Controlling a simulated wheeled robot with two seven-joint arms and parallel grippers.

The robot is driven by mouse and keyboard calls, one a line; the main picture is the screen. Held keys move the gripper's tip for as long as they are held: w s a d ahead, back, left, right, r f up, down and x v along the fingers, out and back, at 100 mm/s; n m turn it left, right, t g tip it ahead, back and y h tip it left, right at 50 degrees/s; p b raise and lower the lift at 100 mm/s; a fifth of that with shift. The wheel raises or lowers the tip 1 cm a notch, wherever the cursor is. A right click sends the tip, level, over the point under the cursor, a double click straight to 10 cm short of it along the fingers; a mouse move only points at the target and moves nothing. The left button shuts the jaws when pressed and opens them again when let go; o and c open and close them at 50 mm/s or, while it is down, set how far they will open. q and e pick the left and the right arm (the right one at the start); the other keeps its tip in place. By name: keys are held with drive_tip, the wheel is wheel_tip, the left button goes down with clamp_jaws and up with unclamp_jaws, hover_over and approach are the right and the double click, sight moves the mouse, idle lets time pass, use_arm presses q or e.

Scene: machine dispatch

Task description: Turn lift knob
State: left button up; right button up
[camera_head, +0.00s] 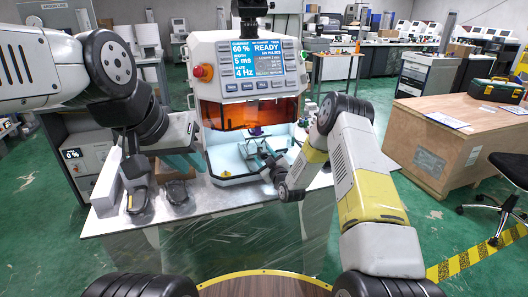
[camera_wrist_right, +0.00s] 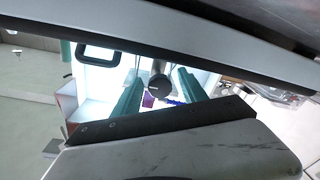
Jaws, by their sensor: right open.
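The machine (camera_head: 243,50) stands on the table with a lit screen reading READY and a raised orange window over a bright chamber. My right gripper (camera_head: 272,162) reaches into the front of the chamber. In the right wrist view its two teal fingers (camera_wrist_right: 160,95) are open, one on each side of a dark round knob (camera_wrist_right: 158,86). There is a visible gap between the knob and the fingers; I cannot tell the depth. In the head view the knob cannot be made out clearly. My left gripper (camera_head: 184,162) hangs left of the machine, its teal fingers partly hidden.
A purple part (camera_head: 256,131) is inside the chamber. The table (camera_head: 225,198) has a bare front area. A red button (camera_head: 200,72) sits on the machine's left side. A wooden crate (camera_head: 458,135) stands at the right, with a toolbox (camera_head: 497,91) on it.

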clamp_jaws()
drive_tip(key=shift+a+n, duration=0.15)
drive_tip(key=shift+n, duration=0.95)
drive_tip(key=n, duration=0.2)
drive_tip(key=shift+n, duration=0.3)
unclamp_jaws()
drive_tip(key=v, duration=0.8)
drive_tip(key=shift+r, duration=0.1)
